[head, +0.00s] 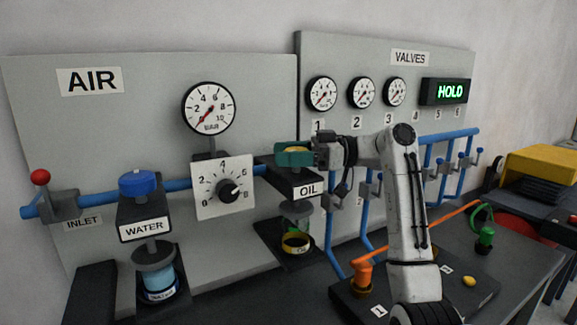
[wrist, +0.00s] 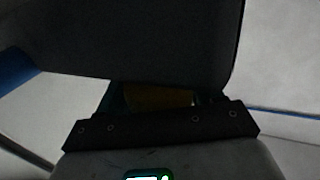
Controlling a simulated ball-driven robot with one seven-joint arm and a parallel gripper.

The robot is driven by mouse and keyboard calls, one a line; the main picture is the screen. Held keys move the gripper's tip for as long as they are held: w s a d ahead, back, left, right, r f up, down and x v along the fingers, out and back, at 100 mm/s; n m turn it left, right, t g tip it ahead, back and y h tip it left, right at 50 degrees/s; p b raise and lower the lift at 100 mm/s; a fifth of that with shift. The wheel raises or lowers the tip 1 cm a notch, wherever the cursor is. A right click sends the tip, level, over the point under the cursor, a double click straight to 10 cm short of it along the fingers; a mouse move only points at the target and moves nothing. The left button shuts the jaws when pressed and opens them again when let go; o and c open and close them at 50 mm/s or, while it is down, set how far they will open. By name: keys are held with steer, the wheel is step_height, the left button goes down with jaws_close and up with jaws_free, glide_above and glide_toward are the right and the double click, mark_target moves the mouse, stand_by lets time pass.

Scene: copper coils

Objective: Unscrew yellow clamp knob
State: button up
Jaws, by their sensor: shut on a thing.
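The yellow clamp knob (head: 296,149) sits on top of the black bracket marked OIL (head: 306,190) in the head view. Only a strip of its top shows there. My gripper (head: 294,156) reaches in from the right, with its teal fingers shut around the knob. In the wrist view a dim brownish-yellow patch of the knob (wrist: 160,96) shows between dark parts of my gripper. The rest of the knob is hidden.
A similar WATER bracket (head: 145,229) with a blue knob (head: 138,184) stands to the left. Below the OIL bracket is a yellow-rimmed cup (head: 296,243). A dial plate (head: 207,207) is close by. Blue pipes (head: 335,235) run on the right.

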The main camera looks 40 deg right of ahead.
steer(key=n+g+y, duration=0.1)
steer(key=g, duration=0.1)
steer(key=n+g+y+b, duration=0.1)
steer(key=n+g, duration=0.1)
steer(key=g, duration=0.1)
steer(key=shift+s+a+n+y, duration=0.1)
steer(key=shift+s+n+y, duration=0.05)
steer(key=shift+n+y, duration=0.2)
steer(key=shift+s+n+g+y+b, duration=0.15)
steer(key=shift+n+g+y+b, duration=0.25)
steer(key=shift+n+g, duration=0.6)
steer(key=shift+s+n+g+y+b, duration=0.2)
steer(key=shift+n+g+b, duration=0.3)
steer(key=shift+g, duration=0.9)
steer(key=shift+a+f+n+g, duration=0.1)
steer(key=shift+n+g, duration=0.45)
steer(key=shift+g, duration=0.25)
steer(key=o, duration=1)
steer(key=shift+c, duration=0.2)
step_height(320, 180, up, 3)
steer(key=shift+r, duration=0.1)
steer(key=s+a+r+b, duration=0.3)
steer(key=s+r, duration=0.7)
steer(key=s, duration=0.3)
steer(key=shift+s+a, duration=0.3)
steer(key=shift+a, duration=0.05)
